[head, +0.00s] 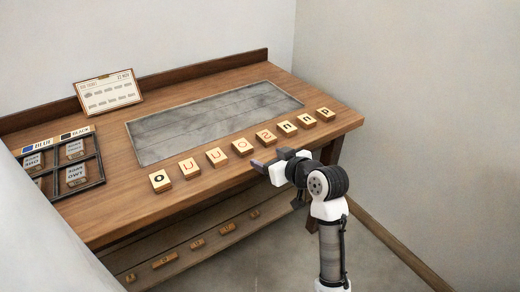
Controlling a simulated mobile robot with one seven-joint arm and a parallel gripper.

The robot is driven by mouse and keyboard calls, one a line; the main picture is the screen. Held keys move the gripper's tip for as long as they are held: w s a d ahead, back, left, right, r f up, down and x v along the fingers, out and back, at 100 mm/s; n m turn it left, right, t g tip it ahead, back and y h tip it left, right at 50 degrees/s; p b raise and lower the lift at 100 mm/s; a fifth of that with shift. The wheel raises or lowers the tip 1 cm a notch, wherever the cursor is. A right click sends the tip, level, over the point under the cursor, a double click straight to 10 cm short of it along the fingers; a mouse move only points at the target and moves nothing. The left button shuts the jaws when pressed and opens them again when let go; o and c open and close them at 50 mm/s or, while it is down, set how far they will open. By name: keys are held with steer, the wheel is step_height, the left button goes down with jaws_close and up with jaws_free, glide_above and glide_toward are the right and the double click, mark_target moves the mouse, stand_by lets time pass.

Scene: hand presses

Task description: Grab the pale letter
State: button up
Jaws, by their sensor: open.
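A row of several light wooden letter blocks runs along the front of the wooden table (105,205). The left end block (160,182) bears a dark o. Next to it are a block with a thinner, reddish mark (189,168) and a block with a U-like mark (216,157). More blocks follow to the right, up to the right end block (325,114). I cannot tell which one is the pale letter. My gripper (266,163) is open and empty at the table's front edge, just in front of the middle blocks and apart from them.
A grey slab (150,145) is set in the tabletop behind the blocks. A dark compartment tray (103,172) with labelled blocks stands at the left. A card (108,92) leans at the back. A lower shelf (150,283) holds more small blocks.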

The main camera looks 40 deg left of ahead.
steer(key=p, duration=0.1)
glide_toward(245, 148)
steer(key=x, duration=0.3)
steer(key=p+x, duration=0.2)
steer(key=x, duration=0.4)
steer(key=shift+w+a+f, duration=0.15)
steer(key=shift+a+f, duration=0.1)
steer(key=c, duration=1.1)
steer(key=shift+o, duration=0.2)
steer(key=shift+r, duration=0.15)
